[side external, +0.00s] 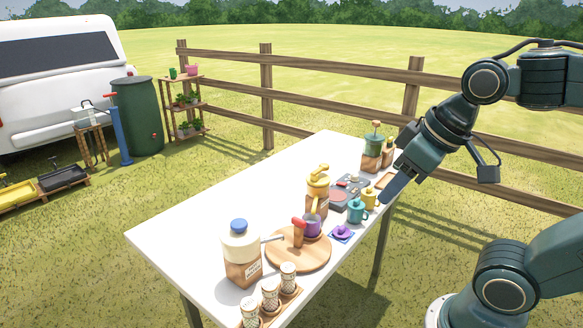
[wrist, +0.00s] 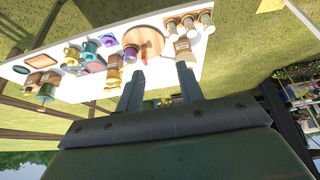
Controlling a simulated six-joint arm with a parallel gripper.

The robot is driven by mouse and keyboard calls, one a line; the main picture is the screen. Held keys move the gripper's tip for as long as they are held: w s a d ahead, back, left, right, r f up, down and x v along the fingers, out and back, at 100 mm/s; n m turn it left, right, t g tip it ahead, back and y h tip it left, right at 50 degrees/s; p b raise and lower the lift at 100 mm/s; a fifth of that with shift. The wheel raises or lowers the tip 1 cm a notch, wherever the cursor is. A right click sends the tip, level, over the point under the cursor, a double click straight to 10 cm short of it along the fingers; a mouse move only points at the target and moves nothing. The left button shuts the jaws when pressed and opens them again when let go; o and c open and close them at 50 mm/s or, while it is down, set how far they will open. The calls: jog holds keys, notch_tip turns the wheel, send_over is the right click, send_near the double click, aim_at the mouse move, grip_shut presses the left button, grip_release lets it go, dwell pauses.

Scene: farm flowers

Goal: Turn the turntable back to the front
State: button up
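The turntable (side external: 300,262) is a round wooden board on the white table. A purple cup (side external: 312,226) and an upright wooden piece with a red top (side external: 298,236) stand on or at its far side. In the wrist view the turntable (wrist: 150,36) is beyond my fingertips, with the red part (wrist: 144,62) at its lower edge. My gripper (wrist: 160,84) is open and empty, its two fingers apart. In the side view my gripper (side external: 393,192) hangs near the table's right edge, away from the turntable. Its far finger is hidden there.
A blue-lidded container (side external: 240,245) stands close left of the turntable. The table's left part is clear.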

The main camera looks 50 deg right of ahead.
jog(key=w+d+r+g, duration=0.1)
jog(key=w+d+g, duration=0.1)
jog(key=w, duration=0.6)
jog(key=g, duration=0.3)
send_over(299, 219)
notch_tip(299, 219, down, 12)
jog(key=shift+r, duration=0.2)
notch_tip(299, 219, down, 14)
jog(key=shift+r, duration=0.1)
grip_shut()
